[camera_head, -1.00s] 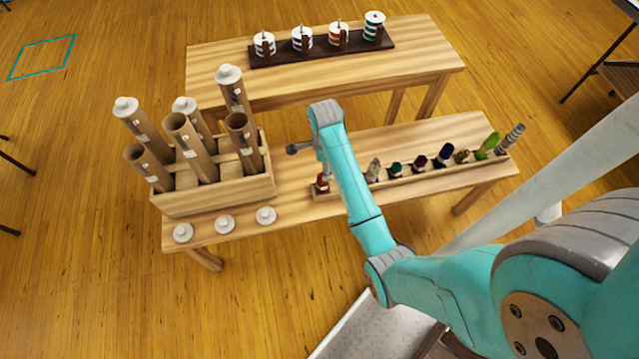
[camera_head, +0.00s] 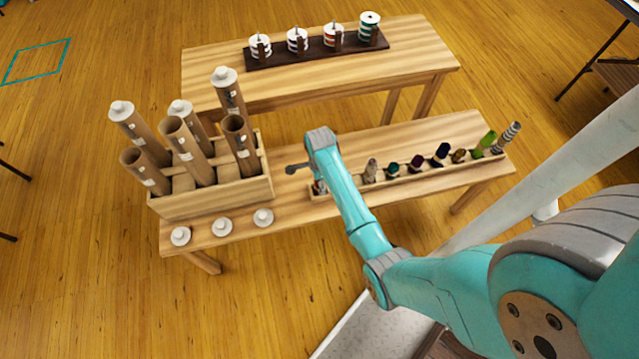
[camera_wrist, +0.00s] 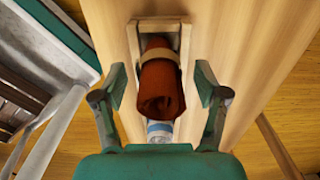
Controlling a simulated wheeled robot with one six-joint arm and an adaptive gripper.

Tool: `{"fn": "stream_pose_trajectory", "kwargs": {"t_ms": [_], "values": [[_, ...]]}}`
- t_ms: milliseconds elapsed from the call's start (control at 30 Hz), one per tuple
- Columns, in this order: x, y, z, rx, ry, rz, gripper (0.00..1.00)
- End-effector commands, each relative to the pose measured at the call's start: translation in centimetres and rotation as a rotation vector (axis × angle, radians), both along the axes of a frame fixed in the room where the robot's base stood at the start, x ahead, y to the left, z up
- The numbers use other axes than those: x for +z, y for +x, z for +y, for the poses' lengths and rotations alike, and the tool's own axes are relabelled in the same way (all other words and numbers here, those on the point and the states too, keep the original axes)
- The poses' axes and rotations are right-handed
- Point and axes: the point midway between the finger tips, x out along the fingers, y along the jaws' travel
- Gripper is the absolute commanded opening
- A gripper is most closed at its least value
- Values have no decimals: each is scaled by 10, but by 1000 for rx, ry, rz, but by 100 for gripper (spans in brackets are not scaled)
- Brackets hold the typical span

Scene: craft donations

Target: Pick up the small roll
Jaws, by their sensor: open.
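A red-brown roll (camera_wrist: 160,92) with a tan band stands at the end of a narrow wooden rack (camera_wrist: 184,45) in the wrist view. My gripper (camera_wrist: 160,83) is open, with one finger on each side of the roll and a gap on both sides. In the head view my gripper (camera_head: 319,187) is low over the rack's left end, and my arm hides most of that end. Other rolls in the rack include a teal one (camera_head: 393,169), a purple one (camera_head: 416,162), a dark blue one (camera_head: 440,155) and a green one (camera_head: 486,144).
A wooden crate (camera_head: 215,200) of upright cardboard tubes stands left of my gripper, with white caps (camera_head: 222,227) in front. Behind is another table (camera_head: 290,80) with spools on a dark board (camera_head: 318,49). Bare tabletop lies behind the rack.

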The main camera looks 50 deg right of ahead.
Motion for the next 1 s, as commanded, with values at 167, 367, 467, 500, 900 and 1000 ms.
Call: {"fn": "stream_pose_trajectory", "kwargs": {"t_ms": [167,367,467,500,900,1000], "values": [[0,0,0,0,0,0,63],[0,0,0,0,0,0,13],[0,0,0,0,0,0,12],[0,0,0,0,0,0,12],[30,1,0,0,-2,-3,12],[49,1,0,0,-2,-3,12]]}}
